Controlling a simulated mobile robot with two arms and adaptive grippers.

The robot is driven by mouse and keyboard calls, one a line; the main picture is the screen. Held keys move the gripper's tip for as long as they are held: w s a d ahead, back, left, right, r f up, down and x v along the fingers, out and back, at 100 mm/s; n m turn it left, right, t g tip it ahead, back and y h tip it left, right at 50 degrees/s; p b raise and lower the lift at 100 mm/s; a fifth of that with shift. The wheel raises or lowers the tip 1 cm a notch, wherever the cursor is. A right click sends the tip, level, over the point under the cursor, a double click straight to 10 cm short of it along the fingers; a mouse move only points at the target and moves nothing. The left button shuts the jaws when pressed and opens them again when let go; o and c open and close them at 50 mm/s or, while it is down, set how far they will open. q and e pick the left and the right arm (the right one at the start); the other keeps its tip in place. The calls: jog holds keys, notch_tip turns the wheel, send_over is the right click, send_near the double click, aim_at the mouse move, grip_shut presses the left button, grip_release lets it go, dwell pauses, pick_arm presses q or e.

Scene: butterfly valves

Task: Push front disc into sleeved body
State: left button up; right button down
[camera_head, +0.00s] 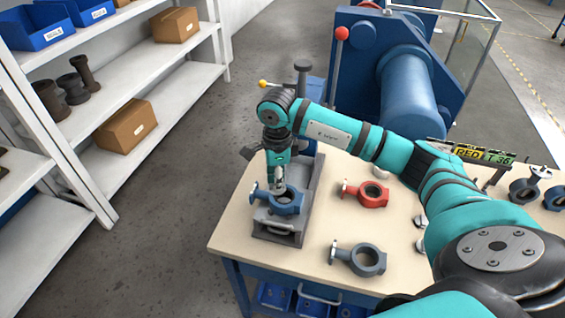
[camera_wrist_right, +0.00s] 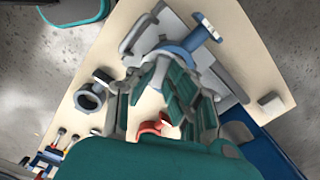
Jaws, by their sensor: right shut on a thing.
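A blue valve body (camera_head: 287,205) lies in a grey fixture (camera_head: 273,231) at the table's left end, its ring opening upward. It also shows in the right wrist view (camera_wrist_right: 190,43). My right gripper (camera_head: 278,168) points down at the ring from above. It is shut on a pale grey metal disc (camera_head: 279,184), which sits at the ring opening. The disc shows between the dark green fingers in the right wrist view (camera_wrist_right: 160,71). How deep the disc is in the ring cannot be told, and the sleeve is not clear. My left gripper is not in view.
A red valve body (camera_head: 369,195) and a grey valve body (camera_head: 366,260) lie on the table (camera_head: 325,215) right of the fixture. Small discs (camera_head: 419,221) lie farther right. A red-knobbed lever (camera_head: 341,36) and blue machine (camera_head: 409,92) stand behind. Shelves are at left.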

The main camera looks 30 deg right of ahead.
aim_at(284, 189)
jog(key=shift+w+d+f+m+b, duration=0.25)
jog(key=shift+d+f+m+b, duration=0.3)
jog(key=shift+f+m, duration=0.4)
jog(key=shift+w+d+f+m+b, duration=0.35)
jog(key=shift+d+f+m, duration=0.2)
jog(key=shift+f+m, duration=0.4)
jog(key=shift+w+d+f+m+b, duration=0.2)
jog(key=shift+d+f+m+b, duration=0.45)
jog(key=shift+f, duration=0.45)
jog(key=shift+a+f+b, duration=0.15)
jog(key=shift+f+b, duration=0.05)
jog(key=shift+b, duration=0.25)
jog(key=shift+s+f+b, duration=0.1)
jog(key=shift+f+b, duration=0.65)
jog(key=shift+f, duration=0.2)
dwell(1.2)
jog(key=shift+r, duration=0.1)
dwell(0.5)
jog(key=c, duration=1.2)
grip_release()
jog(key=shift+r, duration=0.1)
